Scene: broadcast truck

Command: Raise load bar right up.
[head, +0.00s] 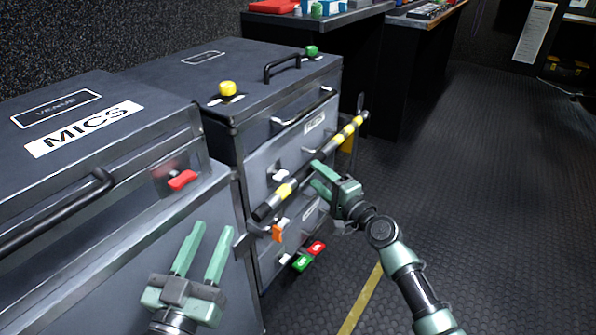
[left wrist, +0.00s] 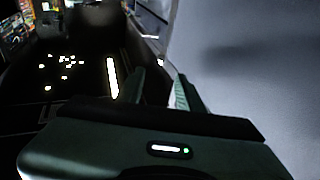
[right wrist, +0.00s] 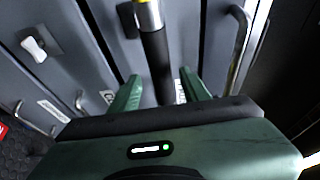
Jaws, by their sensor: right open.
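The load bar (head: 284,191), black with yellow bands, runs slantwise across the front of the drawer cabinet in the head view. Its near left end is lower in the picture than its far right end. My right gripper (head: 315,175) is at the middle of the bar, fingers open. In the right wrist view the bar (right wrist: 157,60) runs between the two open fingers (right wrist: 158,85), with a gap visible on each side. My left gripper (head: 211,228) is open and empty, low in front of the MICS case, apart from the bar. It also shows in the left wrist view (left wrist: 158,82).
The MICS case (head: 120,190) with a black handle and red latch (head: 182,180) stands at left. The drawer cabinet (head: 255,90) carries yellow and green knobs. The dark floor (head: 500,220) at right is clear.

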